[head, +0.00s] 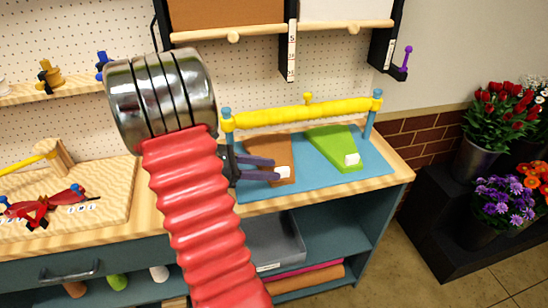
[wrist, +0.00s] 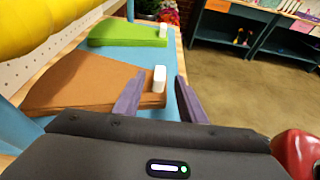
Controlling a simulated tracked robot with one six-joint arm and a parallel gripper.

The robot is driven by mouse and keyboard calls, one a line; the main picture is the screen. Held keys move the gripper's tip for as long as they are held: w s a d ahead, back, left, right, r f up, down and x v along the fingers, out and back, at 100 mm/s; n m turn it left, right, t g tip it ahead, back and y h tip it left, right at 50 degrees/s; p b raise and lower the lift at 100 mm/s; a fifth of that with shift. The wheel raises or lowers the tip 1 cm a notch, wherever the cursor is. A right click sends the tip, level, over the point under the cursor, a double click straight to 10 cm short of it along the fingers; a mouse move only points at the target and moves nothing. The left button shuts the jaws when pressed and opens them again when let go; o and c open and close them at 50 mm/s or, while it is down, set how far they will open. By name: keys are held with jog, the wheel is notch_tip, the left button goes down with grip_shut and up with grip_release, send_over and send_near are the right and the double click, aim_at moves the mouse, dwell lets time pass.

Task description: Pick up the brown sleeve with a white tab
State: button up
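The brown sleeve (head: 268,145) lies flat on the blue mat (head: 312,180), and its white tab (head: 283,172) is at its near end. In the wrist view the brown sleeve (wrist: 80,88) spreads to the left, with the white tab (wrist: 159,79) upright on its end. My gripper (head: 277,169) reaches in from the left over the sleeve's near part. Its purple fingers are apart. In the wrist view the tab shows between the fingertips of my gripper (wrist: 160,77), with gaps on both sides. I cannot tell whether a finger touches the sleeve.
A green sleeve (head: 335,145) with a white tab (head: 352,159) lies to the right on the mat. A yellow roll (head: 300,114) on blue posts spans the back. The bench edge is close in front. Flower pots (head: 475,160) stand on a dark stand at right.

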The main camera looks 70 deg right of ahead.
aim_at(278, 170)
jog(key=shift+x, duration=2.65)
jog(key=shift+c, duration=0.3)
jog(key=shift+r, duration=0.1)
grip_shut()
